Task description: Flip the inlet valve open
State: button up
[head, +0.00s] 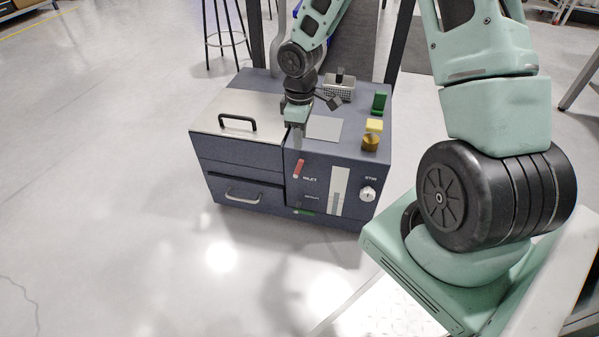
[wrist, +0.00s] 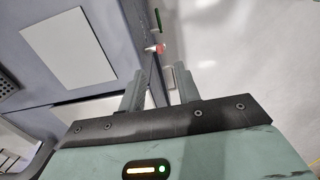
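The inlet valve's red lever (head: 299,169) is on the front panel of the dark blue machine, left of the INLET label. It leans slightly from vertical. In the wrist view its red and pale end (wrist: 155,48) shows beyond the fingers, near the panel edge. My gripper (head: 297,138) hangs at the machine's top front edge, above the lever and apart from it. In the wrist view my gripper (wrist: 160,82) has its two fingers spread with a gap between them, and nothing is held there. The valve's base is too small to make out.
The machine has a lid with a black handle (head: 238,122) and a drawer handle (head: 243,196) at left. A knob (head: 367,193) is at the panel's right. A yellow part (head: 372,135), green part (head: 379,102) and metal basket (head: 339,87) sit on top. Floor in front is clear.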

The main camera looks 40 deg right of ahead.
aim_at(300, 159)
notch_tip(300, 159, down, 12)
jog(key=b, duration=0.5)
jog(key=shift+r+b, duration=0.15)
jog(key=shift+b, duration=0.2)
grip_shut()
